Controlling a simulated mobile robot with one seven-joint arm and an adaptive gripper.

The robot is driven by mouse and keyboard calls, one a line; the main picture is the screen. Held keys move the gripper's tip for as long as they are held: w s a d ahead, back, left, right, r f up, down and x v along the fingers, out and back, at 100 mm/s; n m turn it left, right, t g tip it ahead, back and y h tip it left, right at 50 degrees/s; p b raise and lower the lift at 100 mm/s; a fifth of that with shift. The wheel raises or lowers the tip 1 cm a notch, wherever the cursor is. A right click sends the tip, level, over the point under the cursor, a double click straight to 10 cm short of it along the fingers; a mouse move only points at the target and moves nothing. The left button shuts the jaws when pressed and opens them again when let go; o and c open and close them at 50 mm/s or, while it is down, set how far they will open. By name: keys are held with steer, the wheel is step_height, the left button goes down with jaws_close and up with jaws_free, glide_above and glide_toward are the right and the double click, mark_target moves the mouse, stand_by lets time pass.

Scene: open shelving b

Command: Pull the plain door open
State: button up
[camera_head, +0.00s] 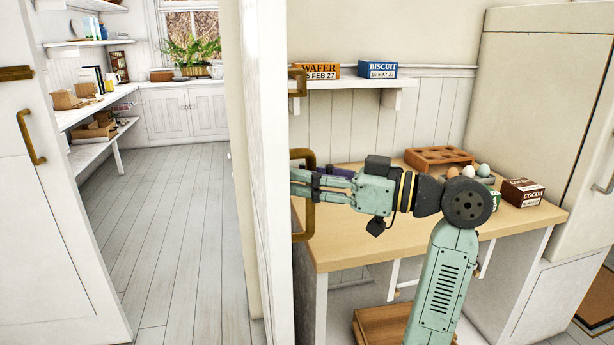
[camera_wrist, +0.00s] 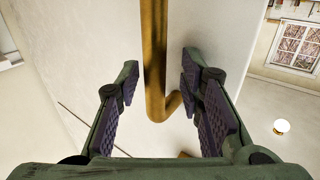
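A plain white door panel (camera_head: 268,120) stands near the middle of the head view, seen nearly edge-on. It carries a tall brass loop handle (camera_head: 309,222) on its right-hand side. My gripper (camera_head: 300,183) comes in from the right at the handle's mid-height, and its fingers cover part of the bar. In the wrist view the brass handle (camera_wrist: 153,50) runs down between my gripper's (camera_wrist: 160,85) two dark-padded fingers. The fingers are open, with a gap visible on each side of the bar. The white door surface (camera_wrist: 95,50) lies behind it.
A wooden-topped counter (camera_head: 350,240) stands right of the door, holding an egg tray (camera_head: 440,157) and a cocoa box (camera_head: 522,192). Above is a shelf (camera_head: 345,83) with boxes. Left of the door is clear floor (camera_head: 175,230), then another white door (camera_head: 50,230) with a brass handle (camera_head: 30,137).

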steer(key=v, duration=1.1)
steer(key=shift+d, duration=0.3)
steer(key=shift+s, duration=0.15)
